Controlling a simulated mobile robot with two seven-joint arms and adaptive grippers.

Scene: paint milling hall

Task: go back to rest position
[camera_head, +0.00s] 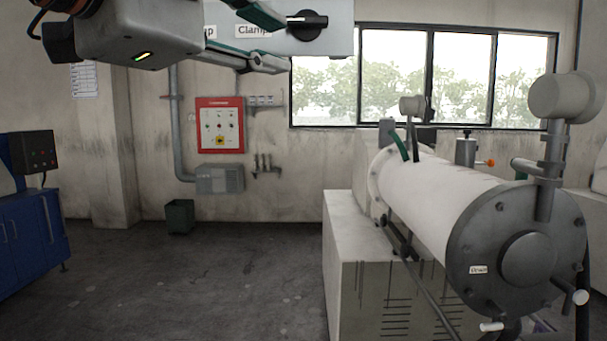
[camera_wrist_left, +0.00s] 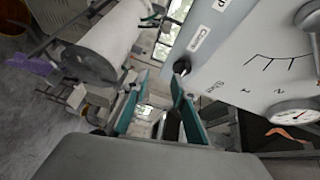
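My left gripper (camera_head: 285,43) is at the top of the head view, its arm coming in from the left. Its two teal-edged fingers are spread apart with nothing between them. They are in front of a grey control panel (camera_head: 338,42) with a "Clamp" label and a black rotary knob (camera_head: 308,20). In the left wrist view the fingers (camera_wrist_left: 160,80) are also apart, with the panel (camera_wrist_left: 235,60) beside them at the right. Whether a finger touches the panel or knob, I cannot tell. My right gripper is not in view.
A large white cylindrical mill (camera_head: 430,200) on a pale base (camera_head: 365,285) fills the right. A blue cabinet (camera_head: 30,240) stands at the left. A red control box (camera_head: 220,125) hangs on the back wall above a dark bin (camera_head: 180,217). The middle floor (camera_head: 220,285) is clear.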

